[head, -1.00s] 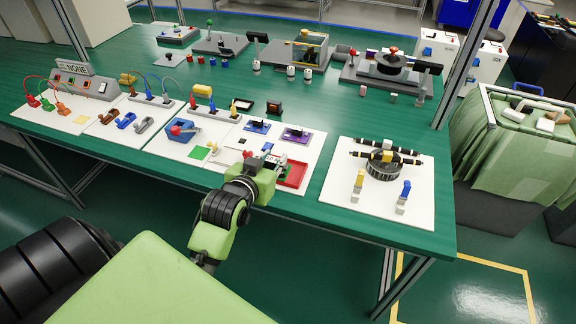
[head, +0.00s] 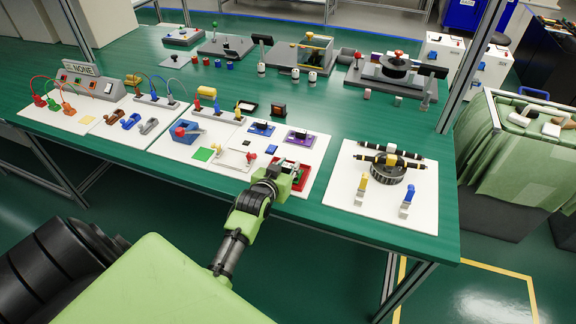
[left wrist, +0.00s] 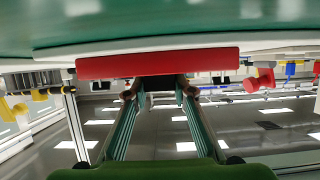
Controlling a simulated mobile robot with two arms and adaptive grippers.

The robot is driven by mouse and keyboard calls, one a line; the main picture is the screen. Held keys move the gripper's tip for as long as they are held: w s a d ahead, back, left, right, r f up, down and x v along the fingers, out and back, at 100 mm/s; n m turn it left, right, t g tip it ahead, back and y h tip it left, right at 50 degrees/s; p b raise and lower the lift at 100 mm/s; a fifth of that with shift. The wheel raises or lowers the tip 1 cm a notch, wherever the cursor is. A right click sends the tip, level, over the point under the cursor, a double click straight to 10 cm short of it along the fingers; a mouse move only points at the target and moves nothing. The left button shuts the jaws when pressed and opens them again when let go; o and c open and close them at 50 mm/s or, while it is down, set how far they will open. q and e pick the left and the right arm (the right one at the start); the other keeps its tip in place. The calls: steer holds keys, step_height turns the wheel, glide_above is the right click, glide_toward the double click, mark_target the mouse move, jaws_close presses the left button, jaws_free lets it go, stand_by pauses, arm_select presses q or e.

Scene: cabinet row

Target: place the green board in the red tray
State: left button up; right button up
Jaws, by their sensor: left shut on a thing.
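The red tray (head: 297,187) lies at the front right of the middle white mat. My left gripper (head: 288,171) is over it and hides much of it. In the left wrist view the red tray (left wrist: 158,63) spans the picture just beyond the fingertips (left wrist: 160,92). The board is not clear there, and I cannot tell whether it touches the tray. My right gripper is not in view.
A right-hand white mat (head: 335,205) holds a dark round fixture (head: 379,172) and yellow and blue pieces. Green table shows between the mats.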

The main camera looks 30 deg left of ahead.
arm_select(q)
steer(key=shift+f, duration=0.15)
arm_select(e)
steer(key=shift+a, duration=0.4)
arm_select(q)
steer(key=o, duration=1.1)
steer(key=shift+o, duration=0.2)
steer(key=shift+s, duration=0.1)
steer(key=v, duration=1.2)
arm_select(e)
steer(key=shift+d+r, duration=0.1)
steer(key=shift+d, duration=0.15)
